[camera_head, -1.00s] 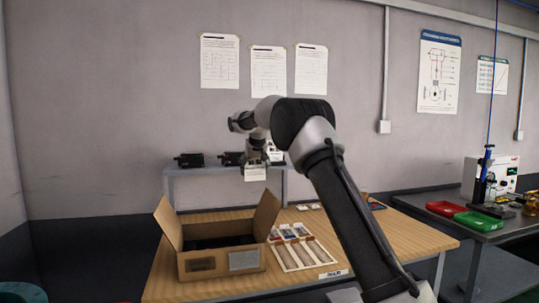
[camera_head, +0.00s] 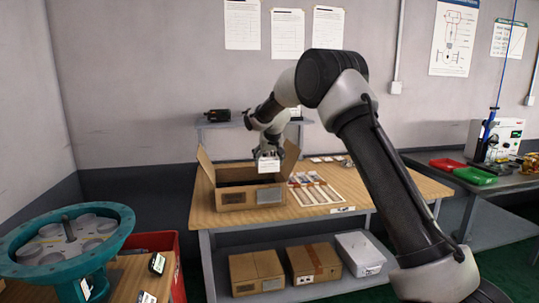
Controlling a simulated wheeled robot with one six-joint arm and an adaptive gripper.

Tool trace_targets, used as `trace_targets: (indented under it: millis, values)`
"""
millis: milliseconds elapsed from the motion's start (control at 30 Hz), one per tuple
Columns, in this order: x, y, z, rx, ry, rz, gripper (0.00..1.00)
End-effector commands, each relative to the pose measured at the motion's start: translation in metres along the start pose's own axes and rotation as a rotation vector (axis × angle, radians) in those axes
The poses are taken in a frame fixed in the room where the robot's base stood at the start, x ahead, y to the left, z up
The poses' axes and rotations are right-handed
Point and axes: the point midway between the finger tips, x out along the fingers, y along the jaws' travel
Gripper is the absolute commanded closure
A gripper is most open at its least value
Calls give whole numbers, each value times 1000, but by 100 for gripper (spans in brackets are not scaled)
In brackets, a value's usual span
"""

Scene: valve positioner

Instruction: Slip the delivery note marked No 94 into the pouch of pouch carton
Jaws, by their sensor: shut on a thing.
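My gripper (camera_head: 268,153) is shut on a small white note (camera_head: 268,165), which hangs upright below the jaws. Its print is too small to read. An open cardboard carton (camera_head: 236,198) with raised flaps stands on the wooden table. A grey, pouch-like rectangle (camera_head: 269,196) is on the right of its front face, and a brown label is on the left. The note appears above the carton's right side in the picture; I cannot tell its distance from the carton. The far right part of the carton is hidden behind the note and gripper.
A white divided tray (camera_head: 314,191) stands right of the carton on the wooden table (camera_head: 385,185). Closed boxes (camera_head: 256,270) sit on the shelf below. A teal flanged part (camera_head: 70,240) stands at left, beside a red bin (camera_head: 160,245). A bench with red and green trays (camera_head: 474,176) is at right.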

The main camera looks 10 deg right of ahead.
Motion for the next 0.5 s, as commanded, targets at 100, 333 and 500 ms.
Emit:
trace_targets:
  millis: [100, 333, 500]
  values:
    - [14, 0, 10, 1, -4, 1, 32]
    - [36, 0, 23, 1, -2, 1, 32]
    - [46, 0, 29, 1, -1, 0, 32]
